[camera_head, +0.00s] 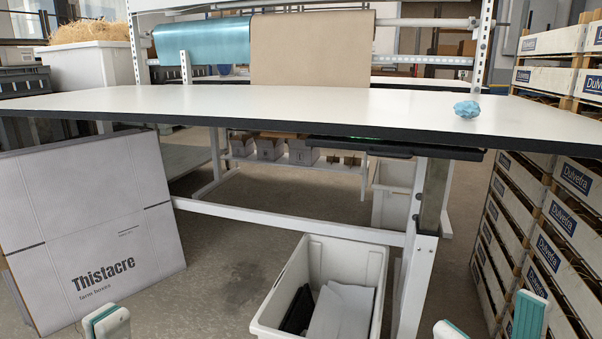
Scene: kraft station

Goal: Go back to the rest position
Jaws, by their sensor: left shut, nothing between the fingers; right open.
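My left gripper (106,321) shows at the bottom edge, left of centre, in front of the flat grey-white carton. Its light fingertips with teal pads are together, with nothing between them. My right gripper (489,323) shows at the bottom right, its two fingertips wide apart and nothing between them. Both grippers are low in the view, apart from the table. The rest of both grippers and the arms are cut off by the frame.
A white table (300,105) with a dark edge spans the view; a crumpled blue piece (467,109) lies on its right part. A white bin (372,262) with contents stands below. A "Thistacre" carton (90,220) leans at left. Stacked "Dulvetra" crates (535,225) stand at right.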

